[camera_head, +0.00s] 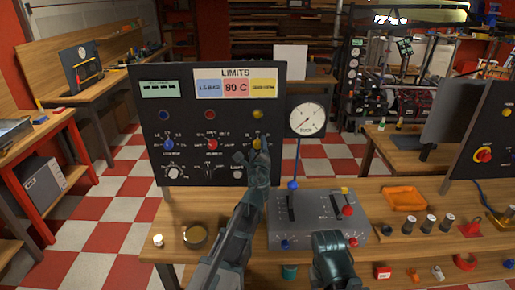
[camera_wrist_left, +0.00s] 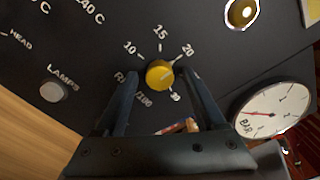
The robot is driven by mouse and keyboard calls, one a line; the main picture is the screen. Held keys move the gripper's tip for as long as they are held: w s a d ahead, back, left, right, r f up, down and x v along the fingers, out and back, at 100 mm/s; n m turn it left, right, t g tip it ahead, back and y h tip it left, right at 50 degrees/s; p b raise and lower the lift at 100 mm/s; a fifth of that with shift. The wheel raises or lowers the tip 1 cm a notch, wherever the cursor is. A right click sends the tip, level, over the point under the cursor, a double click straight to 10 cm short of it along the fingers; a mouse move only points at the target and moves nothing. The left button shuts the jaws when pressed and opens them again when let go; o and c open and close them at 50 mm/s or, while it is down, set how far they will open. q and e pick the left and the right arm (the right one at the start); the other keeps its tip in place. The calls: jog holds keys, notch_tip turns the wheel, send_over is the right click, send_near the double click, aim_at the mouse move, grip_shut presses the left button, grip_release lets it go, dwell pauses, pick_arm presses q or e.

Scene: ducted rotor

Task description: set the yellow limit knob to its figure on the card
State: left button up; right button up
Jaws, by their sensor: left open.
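The yellow limit knob (camera_head: 257,143) is at the right of a dark upright panel (camera_head: 185,105). In the left wrist view the yellow knob (camera_wrist_left: 160,75) has a scale with 10, 15 and 20 above it; I cannot make out its pointer. My left gripper (camera_head: 260,153) is open at the knob. In the wrist view its fingers (camera_wrist_left: 159,80) stand either side of the knob, with small gaps visible. The LIMITS card (camera_head: 235,82) has blue, red and yellow fields; red reads 80 C, while the yellow figure is too small to read. My right arm shows low in the head view; its jaws are unclear.
Blue (camera_head: 168,144) and red (camera_head: 212,144) knobs sit left of the yellow one. A round gauge (camera_head: 306,118) adjoins the panel's right edge. A grey lever box (camera_head: 318,215) stands before it. An orange tray (camera_head: 404,198) lies farther right on the bench.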

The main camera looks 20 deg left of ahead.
pick_arm(q)
grip_shut()
dwell(0.3)
jog(key=n, duration=0.4)
jog(key=shift+n, duration=0.4)
jog(key=n, duration=0.4)
jog(key=shift+n, duration=0.4)
jog(key=shift+s+n, duration=0.1)
jog(key=shift+n, duration=0.2)
grip_release()
